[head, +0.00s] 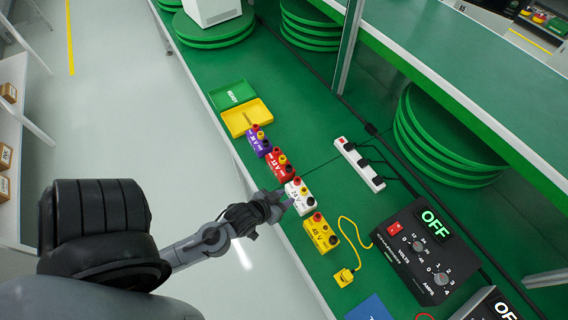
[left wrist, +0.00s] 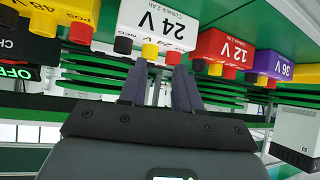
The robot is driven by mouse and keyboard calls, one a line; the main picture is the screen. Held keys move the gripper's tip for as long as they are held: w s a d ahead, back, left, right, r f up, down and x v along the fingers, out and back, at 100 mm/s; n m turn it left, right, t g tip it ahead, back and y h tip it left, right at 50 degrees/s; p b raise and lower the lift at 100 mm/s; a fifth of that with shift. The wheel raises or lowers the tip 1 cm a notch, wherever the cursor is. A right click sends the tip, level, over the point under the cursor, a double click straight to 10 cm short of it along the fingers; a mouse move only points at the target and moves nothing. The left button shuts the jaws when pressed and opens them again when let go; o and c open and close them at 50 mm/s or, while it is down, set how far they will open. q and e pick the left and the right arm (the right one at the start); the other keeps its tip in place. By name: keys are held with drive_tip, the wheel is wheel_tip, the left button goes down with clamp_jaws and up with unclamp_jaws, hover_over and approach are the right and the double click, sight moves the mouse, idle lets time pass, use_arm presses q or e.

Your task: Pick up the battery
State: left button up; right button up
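Several batteries stand in a row on the green bench: a purple 36 V battery (head: 259,142), a red 12 V battery (head: 280,166), a white 24 V battery (head: 299,197) and a yellow 48 V battery (head: 321,234). Each has coloured terminals. My left gripper (head: 284,199) is at the near side of the white battery. In the left wrist view, where the scene appears upside down, my left fingers (left wrist: 158,72) are apart and point towards the white battery (left wrist: 157,22). Nothing is visibly held between them; contact cannot be told. My right gripper is not in view.
A yellow tray (head: 262,121) and a green tray (head: 222,103) lie beyond the batteries. A white power strip (head: 360,166) lies behind the row. A black power supply reading OFF (head: 427,262) and a yellow cable plug (head: 344,276) are to the right. A green shelf (head: 470,80) overhangs the back.

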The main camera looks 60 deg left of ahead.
use_arm(q)
drive_tip(key=n+t+y, duration=0.1)
drive_tip(key=t+y, duration=0.1)
approach(290, 165)
drive_tip(key=s+d, duration=0.2)
drive_tip(key=d, duration=0.1)
drive_tip(key=a, duration=0.1)
drive_tip(key=shift+y, duration=0.3)
drive_tip(key=shift+a+r+b+x, duration=0.1)
drive_tip(key=shift+b+x, duration=0.15)
drive_tip(key=shift+x, duration=1.45)
drive_tip(key=shift+a+r+b+x, duration=0.1)
drive_tip(key=shift+b+x, duration=0.15)
drive_tip(key=shift+x, duration=1.5)
drive_tip(key=shift+a+r+b+x, duration=0.1)
drive_tip(key=shift+b+x, duration=0.15)
drive_tip(key=shift+x, duration=1.45)
drive_tip(key=shift+c, duration=0.2)
clamp_jaws()
drive_tip(key=shift+r, duration=0.1)
